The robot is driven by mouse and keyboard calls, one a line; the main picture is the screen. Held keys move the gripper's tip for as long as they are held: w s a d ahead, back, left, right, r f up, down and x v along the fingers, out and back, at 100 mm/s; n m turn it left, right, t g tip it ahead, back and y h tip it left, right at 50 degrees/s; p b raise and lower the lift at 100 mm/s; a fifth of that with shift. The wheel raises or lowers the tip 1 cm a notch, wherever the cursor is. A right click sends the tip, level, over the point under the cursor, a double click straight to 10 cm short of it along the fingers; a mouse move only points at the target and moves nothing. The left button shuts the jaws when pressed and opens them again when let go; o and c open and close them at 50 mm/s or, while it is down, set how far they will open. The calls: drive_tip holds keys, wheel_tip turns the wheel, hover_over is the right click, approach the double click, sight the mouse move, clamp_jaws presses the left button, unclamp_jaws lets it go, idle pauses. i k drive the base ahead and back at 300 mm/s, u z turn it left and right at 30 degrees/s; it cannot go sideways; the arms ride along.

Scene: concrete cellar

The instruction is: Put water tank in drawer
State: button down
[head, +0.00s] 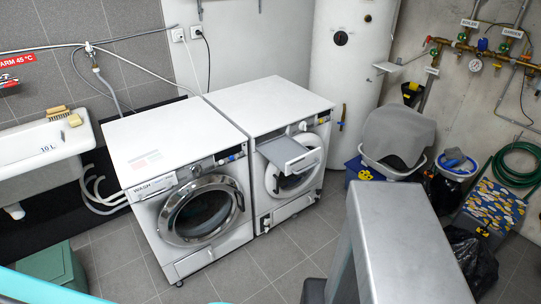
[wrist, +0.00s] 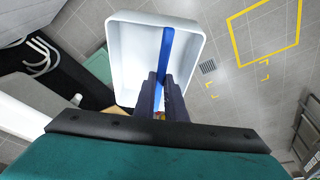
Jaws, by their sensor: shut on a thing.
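My gripper (wrist: 160,82) shows in the wrist view, its dark fingers closed on a narrow blue bar (wrist: 165,50). A white open tub (wrist: 126,50) shows behind the bar; I cannot tell whether the two are joined. In the head view, the drawer (head: 291,153) sticks out of the upper front of the right-hand machine (head: 262,107), with a grey recessed top. My gripper does not show in the head view.
The left machine (head: 160,150) stands beside the drawer's machine. A white sink (head: 45,147) and green box (head: 52,266) are at left. A laundry basket (head: 392,168) and black bag (head: 474,258) are at right. Tiled floor in front of the machines is mostly clear.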

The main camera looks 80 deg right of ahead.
sight(289, 154)
drive_tip(key=u, duration=0.85)
drive_tip(key=k, duration=0.1)
drive_tip(key=z, duration=2.85)
drive_tip(key=i, duration=1)
drive_tip(key=z, duration=0.1)
drive_tip(key=k, duration=0.3)
drive_tip(key=z, duration=0.05)
